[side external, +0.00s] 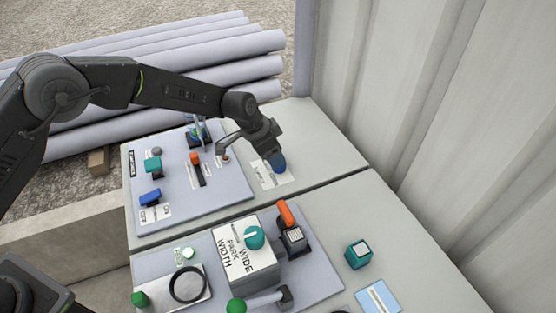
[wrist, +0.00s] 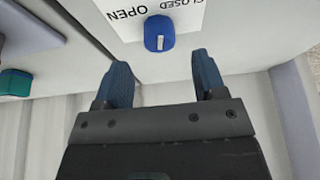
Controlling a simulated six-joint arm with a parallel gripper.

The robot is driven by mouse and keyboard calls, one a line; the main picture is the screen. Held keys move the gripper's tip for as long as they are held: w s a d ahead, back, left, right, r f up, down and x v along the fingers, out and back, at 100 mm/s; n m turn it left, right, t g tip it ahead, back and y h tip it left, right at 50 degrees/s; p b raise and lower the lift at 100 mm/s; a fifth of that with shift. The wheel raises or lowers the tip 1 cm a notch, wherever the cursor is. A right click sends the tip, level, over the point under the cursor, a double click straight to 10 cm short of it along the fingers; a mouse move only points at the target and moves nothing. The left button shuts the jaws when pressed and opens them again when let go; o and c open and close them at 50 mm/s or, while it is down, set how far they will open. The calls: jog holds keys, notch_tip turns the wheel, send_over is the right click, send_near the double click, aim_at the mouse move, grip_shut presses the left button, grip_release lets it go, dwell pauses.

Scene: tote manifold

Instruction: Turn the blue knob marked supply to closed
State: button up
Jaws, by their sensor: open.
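In the wrist view a blue knob (wrist: 159,33) with a short white mark stands at the edge of a white label (wrist: 186,20). The label reads OPEN and CLOSED, upside down in this view. The knob's white mark points down the picture, toward my gripper (wrist: 162,72). My gripper is open and empty, its two blue fingers apart, with the knob ahead of the gap and not between them. In the side view my gripper (side external: 278,162) is low over the white label (side external: 262,178) on the grey bench top; the knob is hidden or cannot be told from the blue fingers.
Left of my gripper is a panel (side external: 225,205) with a blue control (side external: 150,197), a teal knob (side external: 153,164) and an orange lever (side external: 196,160). In front stands a box marked PARK, WIDE, WIDTH (side external: 247,265). A corrugated wall (side external: 420,110) rises at the right.

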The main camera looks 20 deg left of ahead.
jog(key=x, duration=0.5)
jog(key=c, duration=0.9)
jog(key=shift+a+m+g+h, duration=0.15)
jog(key=shift+m+g, duration=0.3)
jog(key=shift+m, duration=0.75)
jog(key=shift+d+m+g+h, duration=0.1)
jog(key=shift+m+g+h, duration=0.25)
jog(key=shift+m, duration=0.85)
jog(key=o, duration=0.9)
jog(key=shift+r, duration=0.1)
jog(key=v, duration=1.3)
jog(key=shift+a+r, duration=0.15)
jog(key=shift+r, duration=0.2)
